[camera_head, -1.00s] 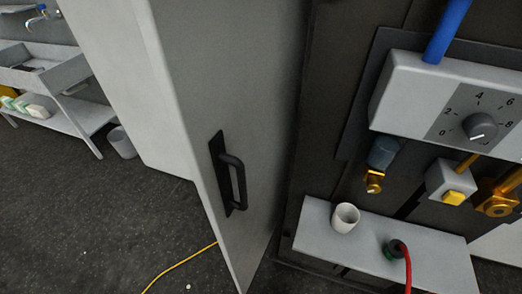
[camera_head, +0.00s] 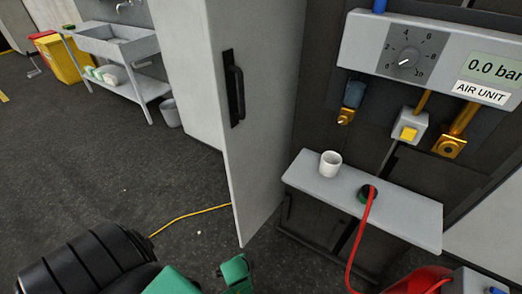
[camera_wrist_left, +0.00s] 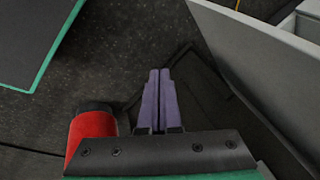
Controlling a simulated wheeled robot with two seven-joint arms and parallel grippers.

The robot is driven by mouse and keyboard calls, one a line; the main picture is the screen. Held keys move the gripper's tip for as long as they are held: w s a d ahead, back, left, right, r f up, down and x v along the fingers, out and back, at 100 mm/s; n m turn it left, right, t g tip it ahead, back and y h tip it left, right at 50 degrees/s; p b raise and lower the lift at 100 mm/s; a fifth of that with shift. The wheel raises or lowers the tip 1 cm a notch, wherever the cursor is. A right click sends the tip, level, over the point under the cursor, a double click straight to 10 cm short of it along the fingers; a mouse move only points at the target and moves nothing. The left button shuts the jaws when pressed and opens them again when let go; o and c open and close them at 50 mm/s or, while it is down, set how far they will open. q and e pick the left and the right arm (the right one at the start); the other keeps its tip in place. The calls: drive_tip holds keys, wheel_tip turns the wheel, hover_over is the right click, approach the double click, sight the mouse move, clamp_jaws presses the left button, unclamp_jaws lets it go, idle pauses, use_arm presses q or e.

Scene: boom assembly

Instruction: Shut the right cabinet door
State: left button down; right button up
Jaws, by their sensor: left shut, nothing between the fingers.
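The grey cabinet door (camera_head: 262,120) stands open in the head view, left of the dark air-unit wall. Its black bar handle (camera_head: 236,88) is near its left edge. A grey panel, apparently this door, shows at the right of the left wrist view (camera_wrist_left: 265,65). My left gripper (camera_wrist_left: 158,75) has purple fingers that are shut together with nothing between them, apart from the panel. In the head view my left arm comes in low at the left, below the door's bottom edge; its fingers are not clear there. My right gripper is not in view.
A shelf (camera_head: 410,210) with a white cup (camera_head: 330,164) and a red hose (camera_head: 362,230) stands right of the door. The air unit (camera_head: 445,55) is above it. A yellow cable (camera_head: 190,215) lies on the floor. A red cylinder (camera_wrist_left: 92,135) is beside my left gripper.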

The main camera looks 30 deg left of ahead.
use_arm(q)
drive_tip(key=w+r+m+t+y+b, duration=0.35)
drive_tip(key=w+r+t+b, duration=0.3)
drive_tip(key=w+r, duration=1.15)
wheel_tip(320, 180, up, 9)
drive_tip(key=w+a+t+y+b, duration=0.1)
drive_tip(key=w+y+b, duration=0.1)
drive_tip(key=b, duration=0.1)
drive_tip(key=n+t+y+b, duration=0.1)
drive_tip(key=t+y+b, duration=0.15)
drive_tip(key=y, duration=0.25)
approach(242, 123)
drive_tip(key=s+d, duration=0.3)
drive_tip(key=d, duration=0.4)
drive_tip(key=shift+n+g, duration=0.25)
drive_tip(key=shift+g, duration=0.15)
drive_tip(key=p+x, duration=0.1)
drive_tip(key=x, duration=0.3)
drive_tip(key=s+a+p+x, duration=0.1)
drive_tip(key=x, duration=0.3)
drive_tip(key=p+x, duration=0.1)
drive_tip(key=x, duration=0.3)
drive_tip(key=shift+s+a+r, duration=0.1)
drive_tip(key=shift+a+r, duration=0.25)
drive_tip(key=shift+a, duration=0.55)
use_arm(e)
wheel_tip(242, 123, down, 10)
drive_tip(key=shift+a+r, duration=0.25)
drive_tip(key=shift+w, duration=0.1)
